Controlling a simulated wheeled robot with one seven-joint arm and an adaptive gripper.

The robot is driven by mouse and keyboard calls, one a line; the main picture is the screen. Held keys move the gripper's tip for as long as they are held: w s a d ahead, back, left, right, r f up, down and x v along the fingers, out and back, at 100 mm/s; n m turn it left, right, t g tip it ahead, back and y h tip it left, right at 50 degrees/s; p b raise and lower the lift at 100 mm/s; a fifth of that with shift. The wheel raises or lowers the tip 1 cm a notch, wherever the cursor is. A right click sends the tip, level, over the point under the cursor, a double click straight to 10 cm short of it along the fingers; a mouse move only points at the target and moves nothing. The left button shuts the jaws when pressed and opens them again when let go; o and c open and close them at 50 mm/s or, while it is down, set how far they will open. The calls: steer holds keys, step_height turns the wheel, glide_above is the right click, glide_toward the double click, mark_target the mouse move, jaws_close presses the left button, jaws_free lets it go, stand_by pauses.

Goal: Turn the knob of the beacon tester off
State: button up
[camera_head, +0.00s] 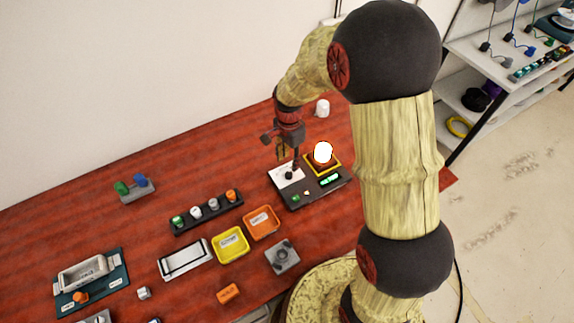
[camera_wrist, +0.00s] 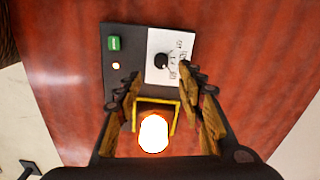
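The beacon tester (camera_head: 311,201) is a dark box near the back right of the red table. Its black knob (camera_wrist: 162,60) sits on a white dial plate (camera_wrist: 158,43); the dial marks are too small to read. The beacon lamp (camera_head: 323,152) glows bright white in a yellow frame and also shows lit in the wrist view (camera_wrist: 153,133). My gripper (camera_wrist: 160,79) is open, with its fingers apart and nothing between the tips. It points down over the tester, close to the knob. Whether it touches the knob cannot be told.
A green button (camera_wrist: 114,43) and a small lit lamp (camera_wrist: 116,66) sit on the tester. Left of it are a row of coloured knobs (camera_head: 207,213), a yellow tray (camera_head: 231,245) and an orange tray (camera_head: 261,223). A white cylinder (camera_head: 322,108) stands behind.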

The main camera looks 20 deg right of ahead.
mark_target(289, 174)
steer(key=shift+m, duration=0.8)
steer(key=shift+f, duration=0.15)
step_height(289, 174, down, 8)
steer(key=shift+r+b, duration=0.25)
steer(key=shift+b, duration=0.4)
steer(key=c, duration=0.3)
jaws_close()
